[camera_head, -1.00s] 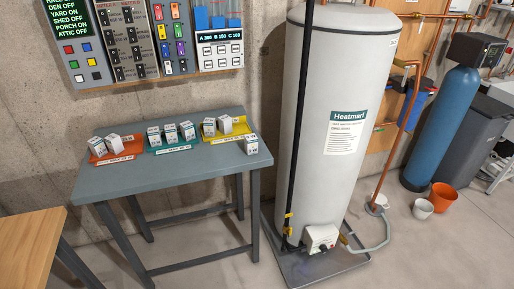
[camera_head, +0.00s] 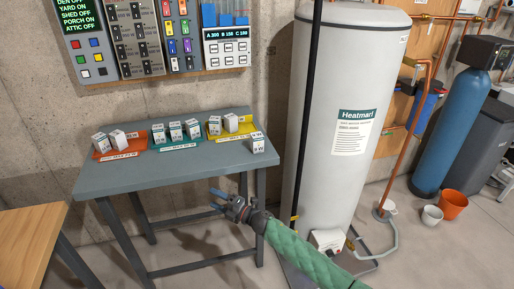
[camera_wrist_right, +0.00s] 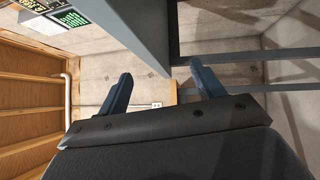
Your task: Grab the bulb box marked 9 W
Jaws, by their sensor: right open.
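Several small white bulb boxes stand on a grey-blue table (camera_head: 160,178). Two boxes, one of them this box (camera_head: 117,138), are on an orange mat (camera_head: 122,153) at left. Several, including this box (camera_head: 176,131), are on a teal mat (camera_head: 178,144). Two, including this box (camera_head: 231,123), are on a yellow mat (camera_head: 216,136). One box (camera_head: 257,143) stands off the mats at the right front corner. The wattage marks are too small to read surely. My right gripper (camera_head: 216,201) is open and empty, in front of the table and below its top. Its blue fingers (camera_wrist_right: 158,95) show apart in the wrist view. My left gripper is out of view.
A tall white water heater (camera_head: 345,100) stands right of the table. A black vertical pipe (camera_head: 309,110) runs in front of it. A wooden table (camera_head: 30,240) is at lower left. Electrical panels (camera_head: 130,35) hang on the wall above.

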